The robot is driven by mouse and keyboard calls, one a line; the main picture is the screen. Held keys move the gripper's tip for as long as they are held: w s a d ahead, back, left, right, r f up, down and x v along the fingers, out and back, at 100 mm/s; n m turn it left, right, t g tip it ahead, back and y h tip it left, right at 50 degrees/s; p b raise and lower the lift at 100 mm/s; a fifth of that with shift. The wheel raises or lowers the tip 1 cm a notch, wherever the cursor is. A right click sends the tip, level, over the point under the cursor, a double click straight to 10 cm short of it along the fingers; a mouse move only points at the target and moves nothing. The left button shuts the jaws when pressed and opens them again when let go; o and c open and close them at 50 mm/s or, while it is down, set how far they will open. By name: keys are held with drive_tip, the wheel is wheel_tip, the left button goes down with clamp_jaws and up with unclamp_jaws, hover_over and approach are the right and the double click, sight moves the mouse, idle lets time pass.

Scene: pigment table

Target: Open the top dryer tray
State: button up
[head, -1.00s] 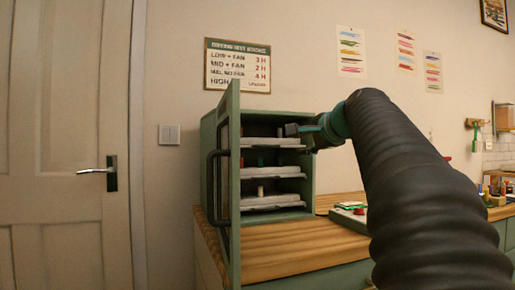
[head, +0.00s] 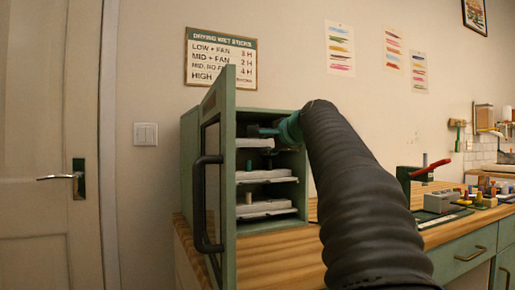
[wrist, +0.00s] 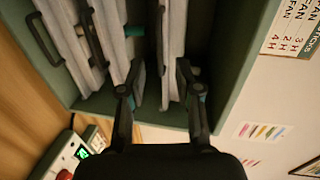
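The green dryer cabinet (head: 188,165) stands on the wooden counter with its door (head: 222,180) swung open. Several pale trays are stacked inside. The top tray (head: 255,143) is partly hidden by my gripper (head: 262,131), which is at its front. In the wrist view the cabinet is turned on its side, and the top tray (wrist: 172,50) is the rightmost. My gripper (wrist: 157,88) is open there, one finger on each side of the top tray's front end. I cannot tell whether the fingers touch it. The lower trays (wrist: 118,45) lie to the left.
The open door with its dark handle (head: 203,200) stands left of my arm.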

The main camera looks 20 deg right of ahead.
sight(258, 148)
drive_tip(key=p+x, duration=0.1)
drive_tip(key=x, duration=0.6)
drive_tip(key=shift+w, duration=0.2)
clamp_jaws()
drive_tip(key=shift+f, duration=0.1)
